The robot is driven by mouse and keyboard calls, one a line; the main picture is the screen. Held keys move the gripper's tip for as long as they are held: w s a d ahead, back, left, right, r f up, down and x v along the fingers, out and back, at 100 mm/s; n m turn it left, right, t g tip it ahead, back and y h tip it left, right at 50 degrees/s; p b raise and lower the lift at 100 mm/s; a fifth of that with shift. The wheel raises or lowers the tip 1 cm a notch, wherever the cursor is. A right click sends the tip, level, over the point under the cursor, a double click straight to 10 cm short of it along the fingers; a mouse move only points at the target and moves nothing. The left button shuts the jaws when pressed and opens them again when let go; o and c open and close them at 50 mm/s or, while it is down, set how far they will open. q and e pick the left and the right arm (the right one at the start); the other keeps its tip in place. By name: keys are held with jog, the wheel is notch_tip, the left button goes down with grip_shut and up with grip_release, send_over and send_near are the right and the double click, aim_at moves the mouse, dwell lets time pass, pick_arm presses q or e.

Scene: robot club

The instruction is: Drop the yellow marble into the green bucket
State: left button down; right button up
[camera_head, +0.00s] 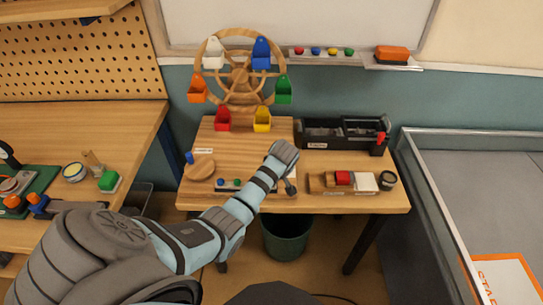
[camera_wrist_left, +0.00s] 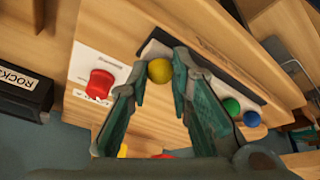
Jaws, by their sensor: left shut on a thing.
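The yellow marble (camera_wrist_left: 160,71) is between the fingertips of my left gripper (camera_wrist_left: 161,73), which is shut on it, over the end of the marble rack (camera_wrist_left: 215,77). I cannot tell whether it touches the rack. In the head view my left arm hides this marble. The green marble (camera_wrist_left: 231,107) and blue marble (camera_wrist_left: 252,119) sit farther along the rack. The green bucket (camera_head: 283,92) hangs on the right side of the wooden wheel (camera_head: 240,70), behind and above my gripper. My right gripper is not in view.
White (camera_head: 214,55), blue (camera_head: 261,55), orange (camera_head: 197,91), red (camera_head: 222,120) and yellow (camera_head: 262,121) buckets share the wheel. A black toolbox (camera_head: 342,132) stands right of it. A red knob (camera_wrist_left: 99,84) is near my gripper. A block tray (camera_head: 343,185) lies at the right.

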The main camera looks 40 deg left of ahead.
pick_arm(q)
notch_tip(320, 180, up, 20)
jog(key=p, duration=0.4)
dwell(0.5)
